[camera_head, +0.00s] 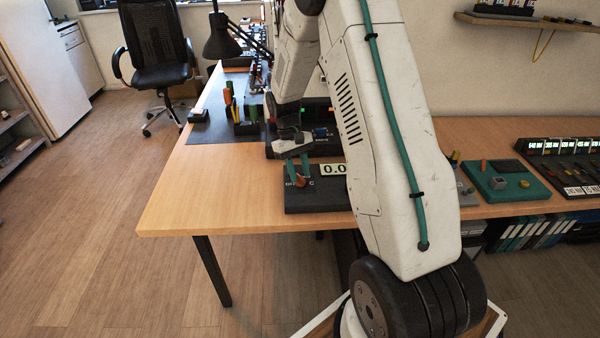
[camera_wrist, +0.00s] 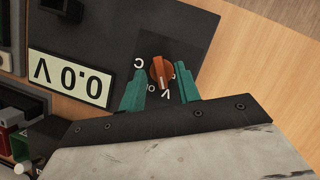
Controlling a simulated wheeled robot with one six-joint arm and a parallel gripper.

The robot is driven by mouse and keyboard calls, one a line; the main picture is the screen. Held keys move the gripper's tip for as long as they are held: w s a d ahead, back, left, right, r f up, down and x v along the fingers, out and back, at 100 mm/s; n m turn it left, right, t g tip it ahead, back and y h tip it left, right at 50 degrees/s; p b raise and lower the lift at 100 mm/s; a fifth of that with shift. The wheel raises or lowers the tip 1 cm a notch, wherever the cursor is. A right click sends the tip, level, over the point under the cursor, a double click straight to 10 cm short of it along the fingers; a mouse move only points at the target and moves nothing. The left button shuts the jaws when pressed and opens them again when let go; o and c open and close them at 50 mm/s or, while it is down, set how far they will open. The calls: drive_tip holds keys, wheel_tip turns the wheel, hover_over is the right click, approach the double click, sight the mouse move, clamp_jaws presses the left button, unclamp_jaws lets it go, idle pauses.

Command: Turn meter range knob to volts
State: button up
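The orange range knob (camera_wrist: 161,72) sits on the dark meter panel (camera_wrist: 183,22), with white marks C, 0 and V around it. Its white line points towards the V side in the wrist view. The meter display (camera_wrist: 68,78) reads 0.0 V, upside down in that view. My gripper (camera_wrist: 160,76) is open, with one green finger on each side of the knob and visible gaps between. In the head view, my gripper (camera_head: 293,168) reaches down over the knob (camera_head: 300,182). The meter display (camera_head: 333,170) is partly hidden by my arm.
The meter lies near the front edge of the wooden table (camera_head: 190,190). Tools stand in a dark holder (camera_head: 245,128) behind it. A green board (camera_head: 505,182) and a dark rack (camera_head: 570,165) are at the right. Bare table lies left of the meter.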

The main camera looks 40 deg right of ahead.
drive_tip(key=v, duration=0.7)
idle(0.4)
drive_tip(key=s+a+r+t, duration=0.2)
drive_tip(key=s+a+r, duration=0.3)
drive_tip(key=s, duration=0.5)
drive_tip(key=s+a+r+t, duration=0.2)
drive_tip(key=s+a+r, duration=0.4)
drive_tip(key=s+r, duration=0.2)
drive_tip(key=s+a+r+t, duration=0.2)
drive_tip(key=s+a+r, duration=0.4)
drive_tip(key=s, duration=0.6)
drive_tip(key=shift+s+r+n, duration=0.3)
drive_tip(key=shift+r+n, duration=0.1)
drive_tip(key=shift+r, duration=0.1)
